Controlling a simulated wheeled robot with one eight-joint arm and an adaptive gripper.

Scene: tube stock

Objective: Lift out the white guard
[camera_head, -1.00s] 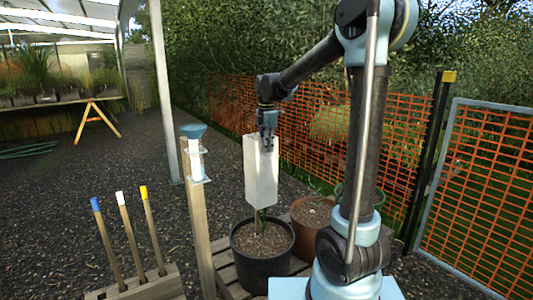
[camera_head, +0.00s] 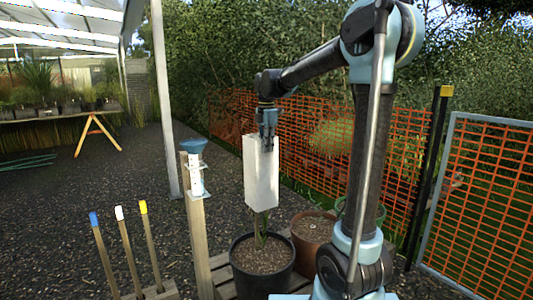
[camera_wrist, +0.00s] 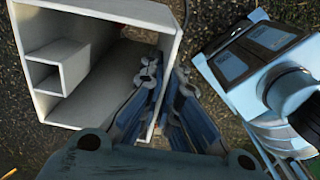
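The white guard (camera_head: 261,172) is a tall square tube, hanging upright above the black pot (camera_head: 262,278). Green plant stems (camera_head: 261,230) show between its lower end and the soil; how much plant is inside is hidden. My gripper (camera_head: 267,130) is at the guard's top edge. In the wrist view, I look down into the open guard (camera_wrist: 100,20), which has a smaller square channel inside its left side. My gripper's fingers (camera_wrist: 166,75) are one inside and one outside its right wall, closed on it.
A brown pot (camera_head: 312,228) is to the right, with orange mesh fence (camera_head: 470,200) behind. Colour-tipped stakes (camera_head: 120,240) stand front left.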

